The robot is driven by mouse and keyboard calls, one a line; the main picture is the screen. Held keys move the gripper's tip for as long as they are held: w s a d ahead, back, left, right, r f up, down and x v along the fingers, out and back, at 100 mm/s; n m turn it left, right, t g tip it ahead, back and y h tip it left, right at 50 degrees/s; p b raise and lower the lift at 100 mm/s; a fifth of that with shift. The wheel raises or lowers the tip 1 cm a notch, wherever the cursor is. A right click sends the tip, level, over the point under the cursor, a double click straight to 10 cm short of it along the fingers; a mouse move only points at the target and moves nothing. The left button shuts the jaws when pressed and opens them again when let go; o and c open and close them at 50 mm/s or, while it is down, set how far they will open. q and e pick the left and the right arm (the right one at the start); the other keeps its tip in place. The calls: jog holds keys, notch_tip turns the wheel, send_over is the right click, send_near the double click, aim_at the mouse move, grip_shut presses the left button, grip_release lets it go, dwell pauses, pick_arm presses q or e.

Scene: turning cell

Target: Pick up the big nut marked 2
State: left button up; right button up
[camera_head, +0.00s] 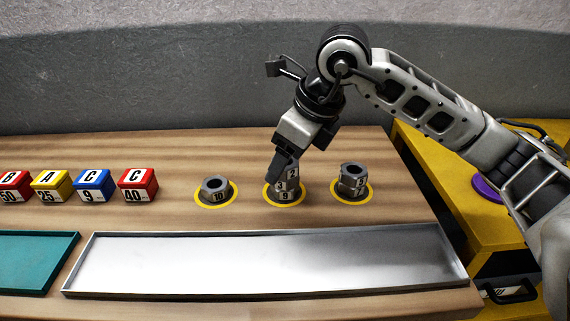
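A grey nut marked 2 (293,173) sits at the top of the middle stack, above a nut marked 3 (281,187) and a lower one marked 9 (285,197). The stack stands inside a yellow ring on the wooden bench. My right gripper (281,167) reaches down onto this stack from above. A dark finger covers the left part of the top nut; the other finger is hidden, so its grip cannot be told. My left gripper is not in view.
A nut marked 10 (215,189) and another short nut stack (352,180) stand in yellow rings on either side. A shallow metal tray (270,293) lies in front. Several coloured blocks (138,185) and a teal tray (35,262) are at left.

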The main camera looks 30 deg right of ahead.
jog(key=c, duration=1.2)
jog(key=shift+r, duration=0.15)
